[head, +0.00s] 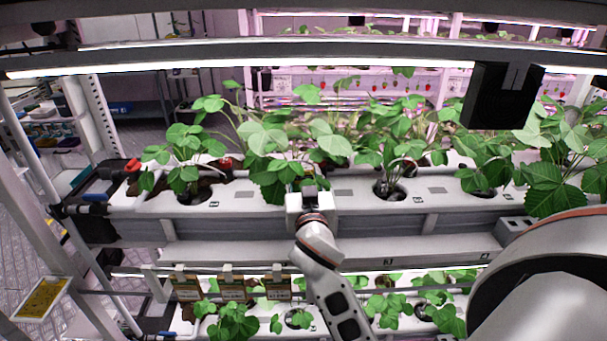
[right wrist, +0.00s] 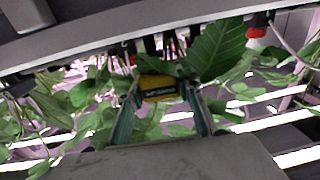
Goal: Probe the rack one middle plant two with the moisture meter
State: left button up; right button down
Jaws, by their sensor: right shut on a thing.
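My right gripper (head: 310,190) is at the front of the white middle planter (head: 345,215), in front of the second plant from the left (head: 268,150). The plant's leaves spread behind and around it, and its pot opening is hidden by my gripper and the leaves. In the right wrist view, my right gripper (right wrist: 160,105) is shut on the yellow and black moisture meter (right wrist: 157,88), with leaves close to it. The meter's probe end is hidden, so I cannot tell whether it touches soil. My left gripper is not in view.
Other leafy plants stand at left (head: 185,150) and right (head: 390,155) in the same planter. A light bar (head: 250,65) crosses above them. A lower tier (head: 300,318) with plants and hanging cards sits below. A black box (head: 500,95) hangs at upper right.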

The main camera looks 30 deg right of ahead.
jog(key=shift+f, duration=0.3)
jog(key=shift+f+b, duration=0.25)
jog(key=shift+b, duration=0.1)
jog(key=shift+f, duration=0.1)
jog(key=shift+f+b, duration=0.55)
jog(key=c, duration=1.3)
grip_release()
jog(key=o, duration=0.4)
